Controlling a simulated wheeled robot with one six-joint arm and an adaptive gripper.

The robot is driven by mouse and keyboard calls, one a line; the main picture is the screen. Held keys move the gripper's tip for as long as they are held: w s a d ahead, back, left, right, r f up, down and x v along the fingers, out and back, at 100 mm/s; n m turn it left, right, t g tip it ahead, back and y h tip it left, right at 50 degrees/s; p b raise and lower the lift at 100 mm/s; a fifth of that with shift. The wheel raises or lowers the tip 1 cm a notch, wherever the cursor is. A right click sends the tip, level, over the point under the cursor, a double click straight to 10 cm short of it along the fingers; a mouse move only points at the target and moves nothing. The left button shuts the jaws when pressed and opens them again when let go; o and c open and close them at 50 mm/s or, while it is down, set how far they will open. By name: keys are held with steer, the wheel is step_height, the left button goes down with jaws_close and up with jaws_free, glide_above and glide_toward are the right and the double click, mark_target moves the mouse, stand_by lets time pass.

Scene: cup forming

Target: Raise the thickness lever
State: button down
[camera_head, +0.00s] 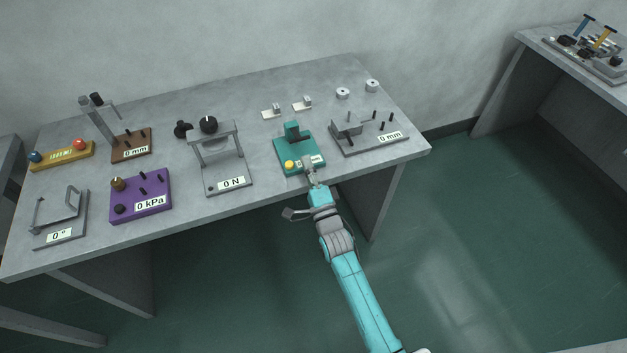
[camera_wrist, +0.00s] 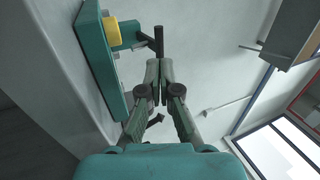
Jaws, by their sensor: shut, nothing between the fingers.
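The teal gauge (camera_head: 284,153) stands near the front edge of the table, with a dark green upright block and a yellow button (camera_head: 289,165). Its label is partly covered by my gripper (camera_head: 309,165), which is at the gauge's front right side. In the wrist view the teal gauge (camera_wrist: 97,60) is at the left with its yellow button (camera_wrist: 112,31). A dark lever (camera_wrist: 159,42) sticks out beside the button, just beyond the fingertips. My gripper (camera_wrist: 159,68) is shut and empty. Whether the fingertips touch the lever is unclear.
A grey 0 mm device (camera_head: 368,146) stands right of the gauge, and the 0 N stand (camera_head: 226,178) stands left. Small blocks and round weights (camera_head: 342,93) lie behind. Open floor (camera_head: 460,240) is in front and to the right.

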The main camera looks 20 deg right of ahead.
mark_target(296, 137)
steer(key=shift+x, duration=2.15)
